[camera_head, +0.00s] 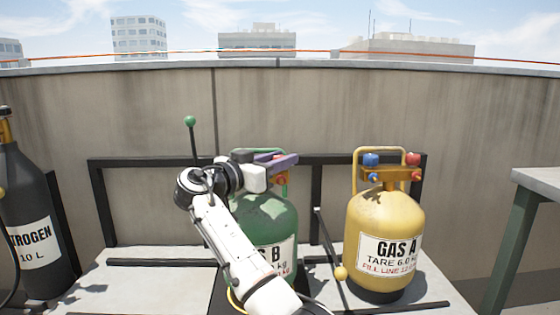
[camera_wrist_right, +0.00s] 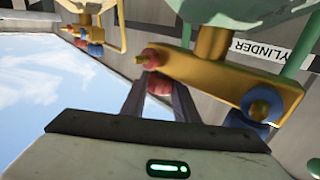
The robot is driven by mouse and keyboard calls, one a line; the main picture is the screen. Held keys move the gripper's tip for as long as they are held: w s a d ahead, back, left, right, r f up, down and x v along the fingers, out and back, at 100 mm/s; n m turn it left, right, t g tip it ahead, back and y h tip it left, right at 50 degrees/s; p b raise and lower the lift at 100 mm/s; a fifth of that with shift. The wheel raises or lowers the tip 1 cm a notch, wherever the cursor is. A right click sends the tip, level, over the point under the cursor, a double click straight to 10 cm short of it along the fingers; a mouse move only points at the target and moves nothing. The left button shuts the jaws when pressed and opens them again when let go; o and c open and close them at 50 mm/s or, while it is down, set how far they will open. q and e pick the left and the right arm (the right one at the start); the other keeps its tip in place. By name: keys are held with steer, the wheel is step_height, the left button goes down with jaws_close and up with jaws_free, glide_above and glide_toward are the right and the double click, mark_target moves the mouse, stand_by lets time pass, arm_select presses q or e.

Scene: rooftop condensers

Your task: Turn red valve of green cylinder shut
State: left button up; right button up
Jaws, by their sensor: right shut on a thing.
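The green cylinder (camera_head: 268,212) stands upright at the middle of the platform, partly hidden behind my right arm. Its label shows a "B". In the right wrist view its brass valve block (camera_wrist_right: 205,75) crosses the picture, with a blue valve (camera_wrist_right: 262,104) at the right end and a red valve (camera_wrist_right: 160,86) at the left end. My right gripper (camera_head: 288,160) is at the top of the green cylinder. In the wrist view its two fingers (camera_wrist_right: 160,92) are shut on the red valve, one on each side. My left gripper is not in view.
A yellow gas cylinder (camera_head: 383,222) with its own blue and red valves stands to the right. A dark nitrogen cylinder (camera_head: 30,205) stands at the left. A black rack rail (camera_head: 140,161) runs behind. A green-legged table (camera_head: 535,185) is at the right edge.

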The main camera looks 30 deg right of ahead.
steer(key=shift+r, duration=0.1)
steer(key=o, duration=1.1)
steer(key=shift+d, duration=0.1)
steer(key=shift+c, duration=0.2)
steer(key=p+v, duration=0.1)
steer(key=v, duration=0.9)
steer(key=shift+p, duration=0.3)
